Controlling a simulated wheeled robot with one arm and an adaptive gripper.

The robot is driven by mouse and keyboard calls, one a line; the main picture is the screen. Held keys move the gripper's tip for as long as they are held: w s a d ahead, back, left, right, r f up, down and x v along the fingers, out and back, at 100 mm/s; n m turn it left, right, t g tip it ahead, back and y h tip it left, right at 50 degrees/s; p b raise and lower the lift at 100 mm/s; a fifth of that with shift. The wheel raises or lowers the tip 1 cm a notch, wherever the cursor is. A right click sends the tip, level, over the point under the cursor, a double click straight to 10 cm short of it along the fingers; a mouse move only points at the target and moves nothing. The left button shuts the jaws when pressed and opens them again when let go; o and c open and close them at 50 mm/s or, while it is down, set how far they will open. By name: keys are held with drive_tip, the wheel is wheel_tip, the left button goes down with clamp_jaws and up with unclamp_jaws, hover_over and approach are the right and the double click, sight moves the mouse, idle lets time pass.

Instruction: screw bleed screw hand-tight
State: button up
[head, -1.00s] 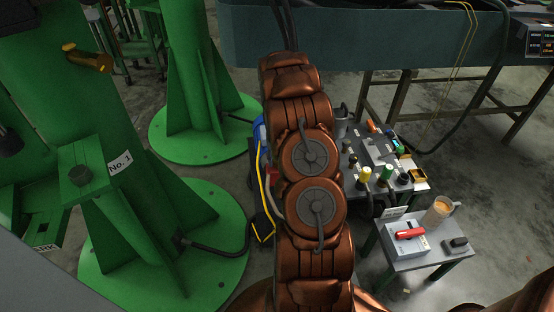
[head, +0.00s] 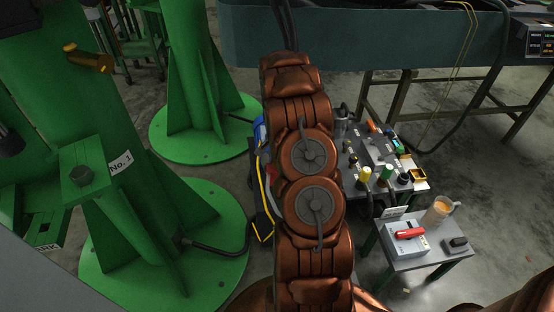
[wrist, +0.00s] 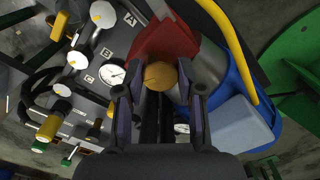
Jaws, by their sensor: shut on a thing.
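In the wrist view, a round brass-orange head (wrist: 160,76), which looks like the bleed screw, sits between the fingertips of my gripper (wrist: 158,84). The two dark fingers are on either side of it, and my gripper is shut on it. Behind it is a red part (wrist: 165,42) beside a grey cylindrical body. The screw's shank and its seat are hidden, so I cannot tell how deep it sits. In the head view my arm covers the gripper and the screw.
In the wrist view, a panel with a white gauge (wrist: 113,74) and several valve knobs lies left; a blue housing (wrist: 240,95) and a yellow hose (wrist: 228,45) lie right. In the head view, green columns (head: 185,80) stand left and a small table (head: 432,262) right.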

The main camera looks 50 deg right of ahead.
drive_tip(key=shift+w+d+m, duration=0.1)
drive_tip(key=shift+d+m, duration=0.05)
drive_tip(key=shift+m, duration=0.15)
drive_tip(key=shift+r, duration=0.1)
drive_tip(key=o, duration=1.1)
drive_tip(key=shift+o, duration=0.2)
wheel_tip(320, 180, up, 12)
idle(0.5)
